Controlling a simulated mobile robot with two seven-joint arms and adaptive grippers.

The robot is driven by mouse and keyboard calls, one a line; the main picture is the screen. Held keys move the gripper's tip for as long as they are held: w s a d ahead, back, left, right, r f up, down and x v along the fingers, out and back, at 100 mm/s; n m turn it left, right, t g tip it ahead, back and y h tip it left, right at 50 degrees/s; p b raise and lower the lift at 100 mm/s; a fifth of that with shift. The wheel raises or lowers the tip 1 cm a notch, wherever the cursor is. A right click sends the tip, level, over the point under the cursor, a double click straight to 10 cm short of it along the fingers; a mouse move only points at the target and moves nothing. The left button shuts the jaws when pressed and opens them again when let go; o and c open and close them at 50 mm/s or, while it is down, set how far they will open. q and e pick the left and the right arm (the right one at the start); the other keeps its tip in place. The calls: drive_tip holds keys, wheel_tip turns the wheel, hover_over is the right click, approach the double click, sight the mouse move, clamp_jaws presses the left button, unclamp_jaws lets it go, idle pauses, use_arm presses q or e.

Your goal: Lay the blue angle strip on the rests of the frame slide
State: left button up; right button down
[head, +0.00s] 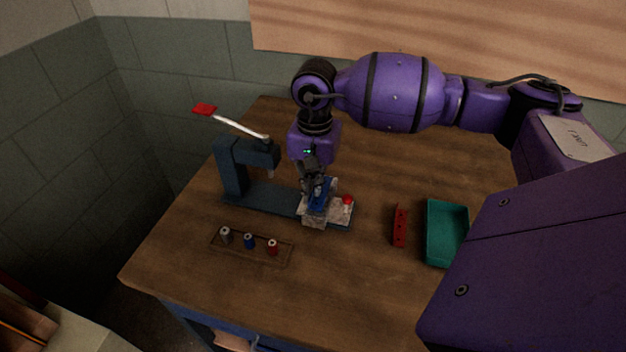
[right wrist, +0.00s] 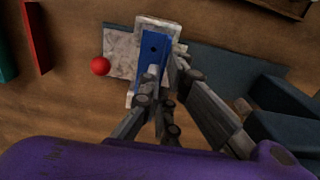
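The blue angle strip (right wrist: 153,48) shows in the right wrist view over the pale, mottled frame slide (right wrist: 123,52), with a dark hole near its far end. In the head view the strip (head: 322,191) is partly hidden by my right gripper (head: 313,184), which points down over the slide (head: 314,217). The fingertips (right wrist: 167,72) are close together at the strip's near part and appear shut on it. Whether the strip touches the rests cannot be told. A red ball knob (head: 348,201) is on the slide's right side. My left gripper is not in view.
The slide is at the right end of a dark blue press (head: 232,170) with a red-tipped lever (head: 205,109). A wooden holder (head: 226,248) with small cylinders stands in front. A red bar (head: 400,226) and a green tray (head: 430,245) are to the right.

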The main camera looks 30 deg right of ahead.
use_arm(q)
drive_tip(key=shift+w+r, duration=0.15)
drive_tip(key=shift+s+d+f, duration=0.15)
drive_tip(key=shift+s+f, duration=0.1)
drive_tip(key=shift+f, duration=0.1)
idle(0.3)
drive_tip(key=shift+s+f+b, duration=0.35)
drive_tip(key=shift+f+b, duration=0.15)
use_arm(e)
drive_tip(key=shift+f, duration=0.7)
drive_tip(key=c, duration=1.9)
unclamp_jaws()
drive_tip(key=shift+o, duration=0.2)
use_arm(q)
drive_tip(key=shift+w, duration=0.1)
use_arm(e)
wheel_tip(320, 180, up, 12)
